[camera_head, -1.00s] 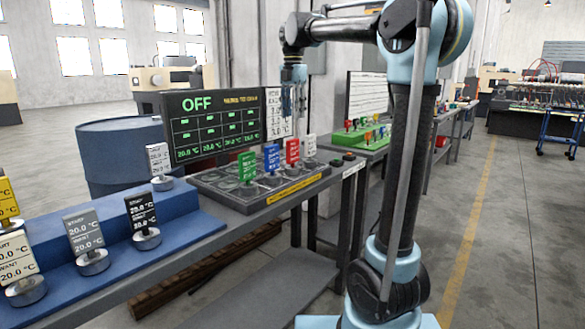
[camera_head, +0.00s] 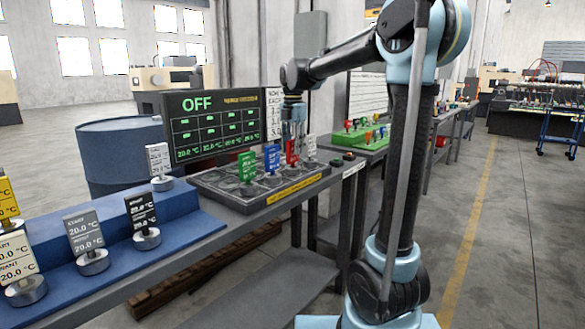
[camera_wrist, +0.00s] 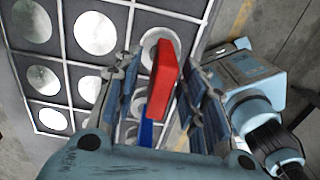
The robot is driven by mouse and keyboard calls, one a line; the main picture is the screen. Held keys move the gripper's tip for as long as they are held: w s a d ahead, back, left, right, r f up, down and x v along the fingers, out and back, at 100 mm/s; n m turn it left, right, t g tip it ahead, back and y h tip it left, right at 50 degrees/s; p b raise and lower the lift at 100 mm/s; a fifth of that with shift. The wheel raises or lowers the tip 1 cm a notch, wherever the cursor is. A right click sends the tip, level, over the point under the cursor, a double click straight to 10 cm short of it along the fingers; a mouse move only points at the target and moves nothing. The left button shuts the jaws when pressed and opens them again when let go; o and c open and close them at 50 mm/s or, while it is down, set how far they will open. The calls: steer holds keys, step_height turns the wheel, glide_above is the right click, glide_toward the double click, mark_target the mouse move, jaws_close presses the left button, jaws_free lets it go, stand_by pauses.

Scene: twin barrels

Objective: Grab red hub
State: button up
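In the wrist view the red hub (camera_wrist: 163,75) is a red upright plate between my two fingers, with a gap on each side. My gripper (camera_wrist: 165,72) is open there. The blue hub (camera_wrist: 147,132) shows partly behind the red one.
The tray (camera_head: 258,202) has a grid of round seats, with a green hub (camera_head: 247,167) too. A dark screen (camera_head: 215,128) reading OFF stands close behind. Grey, black and yellow hubs stand on the blue stepped rack (camera_head: 185,205) at left.

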mark_target(293, 157)
steer(key=shift+f, duration=1.4)
jaws_close()
steer(key=shift+r, duration=0.1)
